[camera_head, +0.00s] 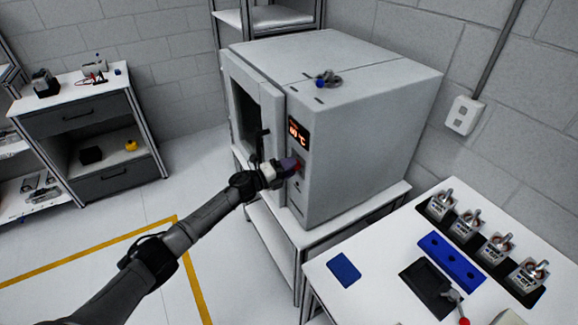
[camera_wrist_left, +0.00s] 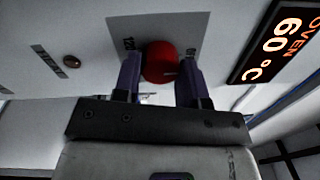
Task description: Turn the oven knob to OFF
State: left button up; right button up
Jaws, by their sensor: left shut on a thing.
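The grey oven (camera_head: 360,110) stands on a white table, with its red knob (camera_head: 296,167) on the front panel below a lit display (camera_head: 298,133). In the left wrist view the display (camera_wrist_left: 275,45) reads "OVEN 60 °C". The round red knob (camera_wrist_left: 160,63) sits between the two purple fingers of my left gripper (camera_wrist_left: 160,75), one finger on each side. The gripper (camera_head: 289,165) is shut on the knob in the head view too. My right gripper is in neither view.
A white workbench (camera_head: 320,265) at the front right holds a blue pad (camera_head: 344,270), a blue block with holes (camera_head: 452,262), a black tray (camera_head: 425,285) and several metal parts. A shelf unit (camera_head: 85,120) stands at the left. The floor between is clear.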

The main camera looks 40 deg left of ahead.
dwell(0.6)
pick_arm(q)
jog(key=o, duration=0.9)
jog(key=shift+s, duration=0.1)
jog(key=shift+v, duration=6.85)
